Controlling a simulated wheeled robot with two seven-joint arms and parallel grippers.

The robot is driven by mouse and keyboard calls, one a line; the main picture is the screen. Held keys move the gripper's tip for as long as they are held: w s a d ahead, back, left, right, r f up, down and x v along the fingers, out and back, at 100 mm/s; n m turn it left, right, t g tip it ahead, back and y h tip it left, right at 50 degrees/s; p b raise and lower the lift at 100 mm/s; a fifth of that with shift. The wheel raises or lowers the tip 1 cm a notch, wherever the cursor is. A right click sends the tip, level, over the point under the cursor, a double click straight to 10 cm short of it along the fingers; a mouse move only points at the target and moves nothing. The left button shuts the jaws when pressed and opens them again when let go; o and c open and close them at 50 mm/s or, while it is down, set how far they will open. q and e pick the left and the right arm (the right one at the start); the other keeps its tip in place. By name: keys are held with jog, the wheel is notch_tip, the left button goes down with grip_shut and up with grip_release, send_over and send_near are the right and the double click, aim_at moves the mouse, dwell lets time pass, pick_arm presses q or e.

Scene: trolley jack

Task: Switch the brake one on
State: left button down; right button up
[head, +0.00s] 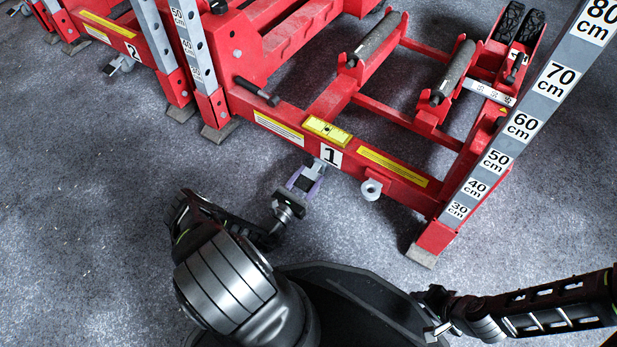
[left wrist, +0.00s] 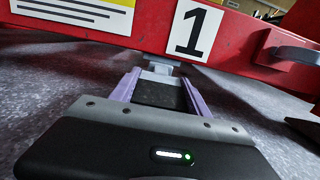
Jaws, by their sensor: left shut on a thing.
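The red jack frame (head: 395,178) carries a white label "1" (head: 331,155), also large in the left wrist view (left wrist: 188,31). Below this label is the brake one pedal, a dark piece on a light grey bracket; it shows in the left wrist view (left wrist: 160,94) between my purple fingers. My left gripper (head: 309,178) is shut on this brake pedal, low near the floor. The fingers hide its sides. My right gripper (head: 437,328) is at the lower right, away from the jack; its opening is not clear.
A second brake (head: 122,64) hangs under the label "2" (head: 132,50) at the upper left. A grey round part (head: 371,189) sticks out right of label "1". Grey floor in front is free.

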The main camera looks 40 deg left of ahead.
aim_at(301, 188)
pick_arm(q)
jog(key=c, duration=0.5)
grip_release()
jog(key=s, duration=0.2)
jog(key=s+p, duration=0.1)
jog(key=s, duration=0.1)
jog(key=s+p, duration=0.1)
jog(key=s, duration=0.2)
jog(key=shift+d+f, duration=0.1)
jog(key=shift+f, duration=0.25)
jog(key=shift+s+f, duration=0.1)
jog(key=shift+s, duration=0.3)
